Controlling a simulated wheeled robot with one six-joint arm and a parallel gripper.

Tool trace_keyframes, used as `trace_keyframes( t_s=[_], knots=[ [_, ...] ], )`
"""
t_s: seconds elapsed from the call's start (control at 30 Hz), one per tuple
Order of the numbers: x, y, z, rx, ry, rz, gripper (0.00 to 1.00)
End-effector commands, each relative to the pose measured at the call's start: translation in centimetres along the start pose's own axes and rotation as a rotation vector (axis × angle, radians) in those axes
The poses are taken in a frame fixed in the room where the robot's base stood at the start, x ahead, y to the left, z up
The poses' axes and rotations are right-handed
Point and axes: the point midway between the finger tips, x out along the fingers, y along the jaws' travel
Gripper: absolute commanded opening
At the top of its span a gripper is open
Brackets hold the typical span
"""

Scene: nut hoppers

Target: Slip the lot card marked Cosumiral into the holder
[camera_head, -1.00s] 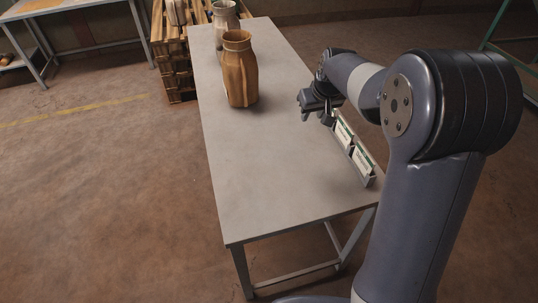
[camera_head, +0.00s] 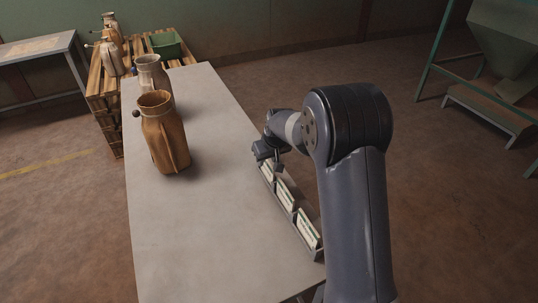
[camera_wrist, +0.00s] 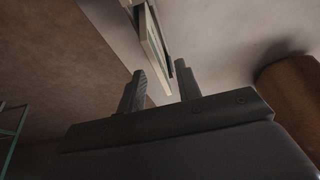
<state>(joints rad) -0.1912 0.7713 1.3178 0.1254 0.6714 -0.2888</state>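White lot cards with green bands stand in a grey rack (camera_head: 292,217) along the table's right edge. The nearest card (camera_head: 307,230) and a middle card (camera_head: 286,195) show clearly; a far card (camera_head: 267,171) is partly under my gripper. Their printing is too small to read. My gripper (camera_head: 268,157) is over the rack's far end. In the wrist view my gripper (camera_wrist: 161,88) is open, with a card (camera_wrist: 157,48) seen edge-on ahead, its end near the gap between the fingers; no contact shows. I cannot pick out the holder.
A brown sack-like vessel (camera_head: 164,135) and a grey one (camera_head: 151,75) stand on the grey table (camera_head: 205,215). Behind are a wooden pallet stack (camera_head: 98,100) with vessels and a green bin (camera_head: 165,45). A hopper (camera_head: 505,50) stands at far right. The table's middle is clear.

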Motion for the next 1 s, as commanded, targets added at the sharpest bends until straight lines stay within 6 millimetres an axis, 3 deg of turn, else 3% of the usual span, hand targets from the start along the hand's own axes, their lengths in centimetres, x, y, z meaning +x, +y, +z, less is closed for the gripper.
trace_keyframes(
  t_s=[0.3, 0.7, 1.0],
  knots=[
    [0.23, -0.01, -0.01, 0.0, 0.0, 0.0, 0.32],
    [0.21, 0.0, 0.0, 0.0, 0.0, 0.0, 0.0],
    [0.13, 0.0, -0.04, 0.0, 0.001, 0.0, 0.0]
  ],
)
